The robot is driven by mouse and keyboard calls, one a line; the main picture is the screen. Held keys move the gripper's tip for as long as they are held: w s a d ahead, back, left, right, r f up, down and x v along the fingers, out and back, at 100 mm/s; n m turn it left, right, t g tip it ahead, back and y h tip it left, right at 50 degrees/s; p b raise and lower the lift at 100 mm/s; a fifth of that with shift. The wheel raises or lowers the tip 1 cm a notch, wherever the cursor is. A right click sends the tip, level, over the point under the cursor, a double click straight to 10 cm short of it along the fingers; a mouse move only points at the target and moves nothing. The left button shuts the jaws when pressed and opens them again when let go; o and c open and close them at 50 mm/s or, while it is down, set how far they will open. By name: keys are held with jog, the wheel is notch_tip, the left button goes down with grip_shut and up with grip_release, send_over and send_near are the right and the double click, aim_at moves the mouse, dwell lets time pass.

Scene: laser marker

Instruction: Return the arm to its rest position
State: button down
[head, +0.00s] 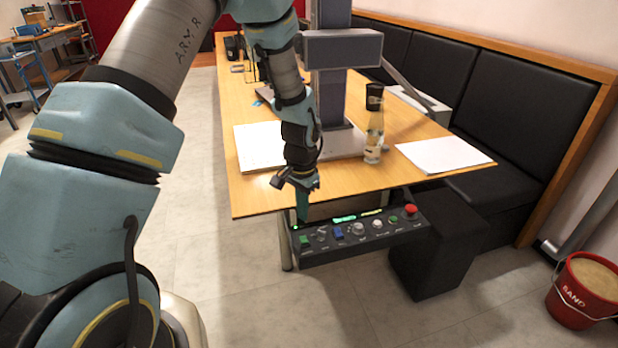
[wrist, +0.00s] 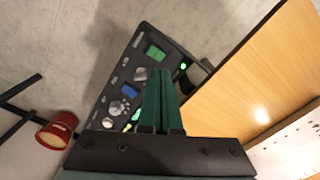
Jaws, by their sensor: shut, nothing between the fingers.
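My arm reaches from the left over the wooden table in the head view. My gripper (head: 302,214) points down at the left end of the black control panel (head: 345,252), which sits at the table's front edge. In the wrist view my gripper (wrist: 160,75) shows two green fingers closed together with nothing between them. The fingers hide part of the panel. A green button (wrist: 155,51) and a blue button (wrist: 130,90) show beside them. I cannot tell whether the fingertips touch the panel.
The table (head: 245,200) holds the grey laser marker column (head: 330,85), a bottle (head: 374,140) and white sheets (head: 445,154). A black bench (head: 520,130) lines the right. A red sand bucket (head: 580,295) stands on the floor at right. Floor left of the table is clear.

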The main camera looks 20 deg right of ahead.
jog(key=w+a+r+n+t, duration=0.1)
jog(key=a+r+n, duration=0.3)
jog(key=a+r, duration=0.55)
jog(key=a+r+n, duration=0.5)
jog(key=a+r, duration=0.1)
jog(key=a, duration=0.7)
jog(key=s+a+r+n, duration=0.3)
jog(key=s+a, duration=0.2)
jog(key=a, duration=0.2)
jog(key=shift+a+t, duration=0.3)
jog(key=shift+a, duration=0.05)
